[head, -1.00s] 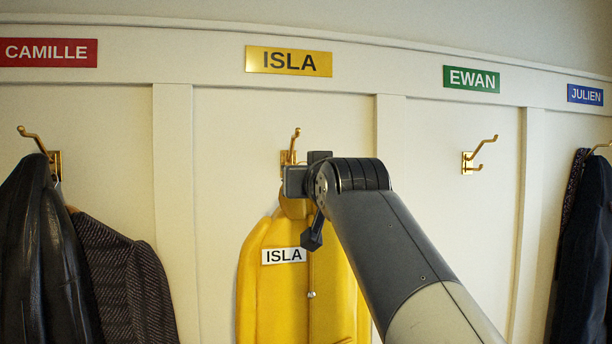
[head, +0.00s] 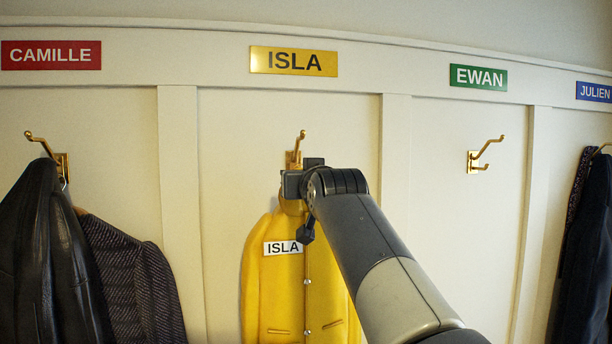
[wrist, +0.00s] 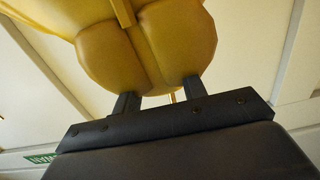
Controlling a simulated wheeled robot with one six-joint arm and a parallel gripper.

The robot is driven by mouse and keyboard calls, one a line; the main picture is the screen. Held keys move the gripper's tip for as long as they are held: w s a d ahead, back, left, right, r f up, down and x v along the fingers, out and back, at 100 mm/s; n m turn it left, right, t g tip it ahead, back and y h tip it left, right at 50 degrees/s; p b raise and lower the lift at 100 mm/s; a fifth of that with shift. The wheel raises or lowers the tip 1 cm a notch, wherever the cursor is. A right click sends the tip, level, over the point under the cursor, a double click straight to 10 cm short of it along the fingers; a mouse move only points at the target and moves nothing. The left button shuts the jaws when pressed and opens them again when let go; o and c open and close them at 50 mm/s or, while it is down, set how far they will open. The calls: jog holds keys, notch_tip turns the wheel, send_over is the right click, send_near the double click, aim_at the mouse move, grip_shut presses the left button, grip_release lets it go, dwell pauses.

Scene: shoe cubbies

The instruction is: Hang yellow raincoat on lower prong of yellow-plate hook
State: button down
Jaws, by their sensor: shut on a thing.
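The yellow raincoat (head: 290,285) with an ISLA tag hangs upright from my gripper (head: 292,188) in the head view, in front of the panel under the yellow ISLA plate (head: 293,62). My gripper is shut on the top of the coat; in the wrist view the fingers (wrist: 157,103) press into the yellow cloth (wrist: 150,50). The brass hook (head: 298,145) under the yellow plate shows its upper prong just above the gripper. Its lower prong is hidden behind the gripper, so I cannot tell whether the coat touches it.
A dark leather coat (head: 48,260) and a patterned jacket (head: 135,285) hang at the left under the red CAMILLE plate. The hook (head: 484,156) under the green EWAN plate is empty. A dark coat (head: 585,250) hangs at the far right.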

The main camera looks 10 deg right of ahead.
jog(key=shift+w+r+p, duration=0.1)
jog(key=shift+w+p, duration=0.65)
jog(key=shift+w, duration=1.05)
jog(key=shift+w+f+b, duration=0.35)
jog(key=shift+w+f, duration=0.05)
jog(key=shift+f, duration=0.3)
jog(key=c, duration=1)
grip_release()
jog(key=shift+c, duration=0.2)
jog(key=shift+o, duration=1.4)
jog(key=shift+f, duration=0.1)
jog(key=s+b, duration=0.4)
jog(key=s, duration=0.6)
jog(key=shift+s+b, duration=0.3)
jog(key=shift+s, duration=0.1)
